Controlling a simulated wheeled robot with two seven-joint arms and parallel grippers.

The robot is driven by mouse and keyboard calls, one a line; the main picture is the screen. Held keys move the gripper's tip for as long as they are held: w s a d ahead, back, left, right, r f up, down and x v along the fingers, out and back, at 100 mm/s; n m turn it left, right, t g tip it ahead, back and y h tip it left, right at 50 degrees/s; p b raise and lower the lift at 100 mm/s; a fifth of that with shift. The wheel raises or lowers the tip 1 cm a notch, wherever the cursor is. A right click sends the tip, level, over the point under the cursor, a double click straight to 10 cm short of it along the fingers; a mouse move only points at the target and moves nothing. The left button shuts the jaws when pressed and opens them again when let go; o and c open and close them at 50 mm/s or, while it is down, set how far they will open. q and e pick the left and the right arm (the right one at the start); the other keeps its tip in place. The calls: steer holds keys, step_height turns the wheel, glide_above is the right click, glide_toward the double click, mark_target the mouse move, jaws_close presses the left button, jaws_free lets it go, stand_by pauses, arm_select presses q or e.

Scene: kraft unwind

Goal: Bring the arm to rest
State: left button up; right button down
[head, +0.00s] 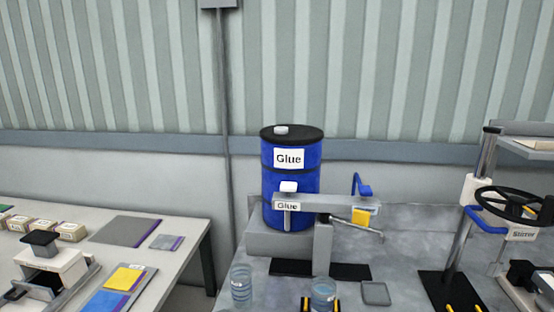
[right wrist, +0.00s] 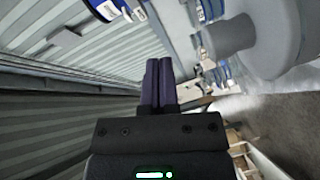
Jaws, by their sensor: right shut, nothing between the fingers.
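My right gripper (right wrist: 158,88) shows in the right wrist view. Its two dark fingers lie side by side, shut, with nothing between them. The fingers point toward the grey ribbed wall (right wrist: 70,70) and touch nothing that I can see. Neither gripper can be made out in the head view, and my left gripper is in neither view.
In the head view a blue glue drum (head: 290,170) stands behind a grey dispenser (head: 350,203). Clear cups (head: 241,285) (head: 323,291) stand in front. A stirrer (head: 522,234) is at right. A left table (head: 185,232) holds boxes and coloured sheets. A gap separates the tables.

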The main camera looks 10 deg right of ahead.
steer(key=s+a+f+m+g+h, duration=0.2)
steer(key=a+f+m+h, duration=0.2)
steer(key=a+f+m, duration=0.15)
steer(key=s+a+f+m+g, duration=0.3)
steer(key=s+a+m+g, duration=0.7)
steer(key=s+a, duration=0.4)
steer(key=s+d+f+g+b, duration=0.1)
steer(key=s+f+b, duration=0.15)
steer(key=f, duration=0.95)
steer(key=s+f+g+b, duration=0.1)
steer(key=s+f+b, duration=0.15)
steer(key=f, duration=0.95)
arm_select(q)
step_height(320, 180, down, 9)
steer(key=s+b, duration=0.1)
steer(key=b, duration=0.3)
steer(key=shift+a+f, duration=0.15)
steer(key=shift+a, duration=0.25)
arm_select(e)
steer(key=s+d+f+g, duration=0.1)
steer(key=s+d+f, duration=0.2)
steer(key=s+f, duration=1)
steer(key=shift+f+h, duration=0.35)
steer(key=shift+h, duration=0.05)
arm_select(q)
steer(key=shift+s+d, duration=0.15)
